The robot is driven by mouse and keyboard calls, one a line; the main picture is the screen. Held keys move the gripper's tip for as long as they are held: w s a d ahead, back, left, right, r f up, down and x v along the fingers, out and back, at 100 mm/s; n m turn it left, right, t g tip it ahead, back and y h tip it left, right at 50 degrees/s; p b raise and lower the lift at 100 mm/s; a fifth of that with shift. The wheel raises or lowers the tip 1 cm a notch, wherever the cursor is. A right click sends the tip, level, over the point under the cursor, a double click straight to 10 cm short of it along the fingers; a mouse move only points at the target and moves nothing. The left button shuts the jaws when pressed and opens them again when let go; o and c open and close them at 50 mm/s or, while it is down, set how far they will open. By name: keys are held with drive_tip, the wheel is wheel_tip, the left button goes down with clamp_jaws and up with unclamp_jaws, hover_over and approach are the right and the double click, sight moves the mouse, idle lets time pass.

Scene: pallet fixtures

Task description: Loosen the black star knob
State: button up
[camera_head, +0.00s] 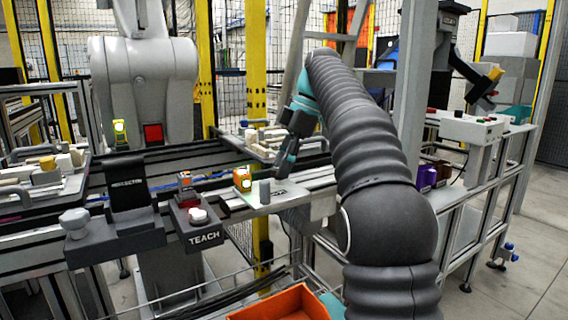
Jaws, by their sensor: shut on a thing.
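My gripper (284,168) is at the end of my dark ribbed arm, low over the right end of the pale fixture plate (283,194). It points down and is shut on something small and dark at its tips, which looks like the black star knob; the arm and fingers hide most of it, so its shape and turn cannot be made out. A grey upright block (264,191) stands on the plate just left of my gripper. A pale grey star-shaped knob (75,221) sits far left, away from my gripper.
A TEACH box with a white button (198,214) and a black bracket (130,190) are further left. Trays of parts (262,140) lie behind. An orange bin (285,303) is below in front.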

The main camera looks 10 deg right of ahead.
drive_tip(key=shift+n, duration=0.3)
drive_tip(key=o, duration=1.1)
drive_tip(key=shift+o, duration=0.2)
